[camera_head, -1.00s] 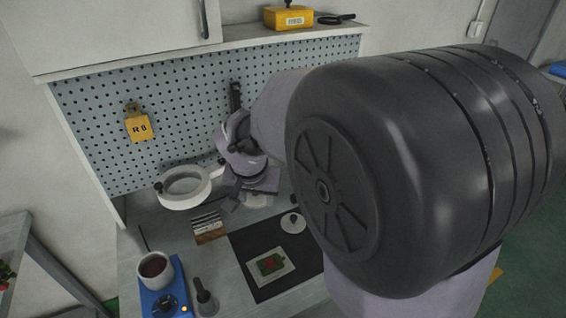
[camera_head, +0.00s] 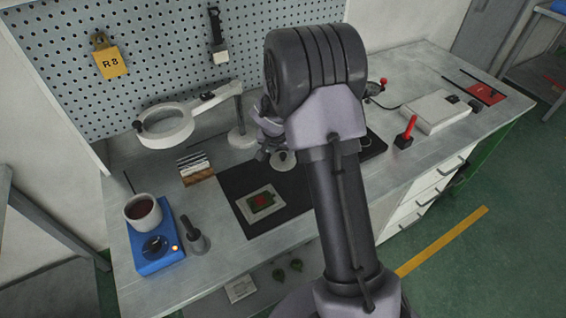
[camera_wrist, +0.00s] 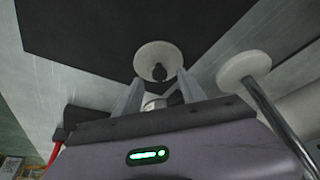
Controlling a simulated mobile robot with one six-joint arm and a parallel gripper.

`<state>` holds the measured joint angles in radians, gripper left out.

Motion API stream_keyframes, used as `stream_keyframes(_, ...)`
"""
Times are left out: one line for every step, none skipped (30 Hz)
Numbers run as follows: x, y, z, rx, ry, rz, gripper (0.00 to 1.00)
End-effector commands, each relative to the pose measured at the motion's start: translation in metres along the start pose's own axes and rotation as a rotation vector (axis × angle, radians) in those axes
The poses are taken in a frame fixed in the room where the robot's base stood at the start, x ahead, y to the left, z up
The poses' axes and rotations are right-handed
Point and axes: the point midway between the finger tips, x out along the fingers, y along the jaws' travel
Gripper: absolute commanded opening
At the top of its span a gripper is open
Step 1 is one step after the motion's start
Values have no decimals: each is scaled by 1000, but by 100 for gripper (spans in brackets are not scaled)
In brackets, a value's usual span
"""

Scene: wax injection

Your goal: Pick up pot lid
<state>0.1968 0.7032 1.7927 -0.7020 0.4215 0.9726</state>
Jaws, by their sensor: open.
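The pot lid is a white disc with a black knob. It lies on the table at the edge of the black mat in the head view (camera_head: 284,161), partly hidden by my arm. In the wrist view the lid (camera_wrist: 152,54) lies just beyond my fingertips, its knob in line with the gap between them. My gripper (camera_wrist: 158,80) is open and empty, with its two fingers apart. In the head view my gripper (camera_head: 268,150) is small and partly hidden, close to the lid. The white pot (camera_head: 143,213) with dark red contents stands on a blue heater at left.
The magnifier lamp's round white base (camera_wrist: 243,67) and metal post stand close to the right of my fingers in the wrist view. A red-handled tool (camera_head: 406,134) stands at right.

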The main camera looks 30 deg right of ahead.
Motion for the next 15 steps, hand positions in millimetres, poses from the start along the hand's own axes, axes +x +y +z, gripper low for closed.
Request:
stream_keyframes(15, 0, 3, 1, -2, 1, 48)
stream_keyframes(20, 0, 2, 1, -2, 1, 48)
stream_keyframes(24, 0, 2, 0, -1, 0, 48)
stream_keyframes(24, 0, 1, 0, 0, 0, 48)
stream_keyframes(24, 0, 1, 0, 0, -1, 48)
stream_keyframes(23, 0, 0, 0, 0, -1, 48)
stream_keyframes(23, 0, 0, 0, 0, -1, 48)
stream_keyframes(23, 0, 0, 0, 0, -1, 48)
stream_keyframes(22, 0, 0, 0, 0, -1, 46)
stream_keyframes(22, 0, 0, 0, 0, -1, 40)
stream_keyframes(22, 0, 0, 0, 0, 0, 34)
stream_keyframes(22, 0, 0, 0, 0, 0, 26)
stream_keyframes(22, 0, 0, 0, 0, 0, 20)
stream_keyframes(22, 0, 0, 0, 0, 0, 14)
stream_keyframes(22, 0, 0, 0, 0, 0, 6)
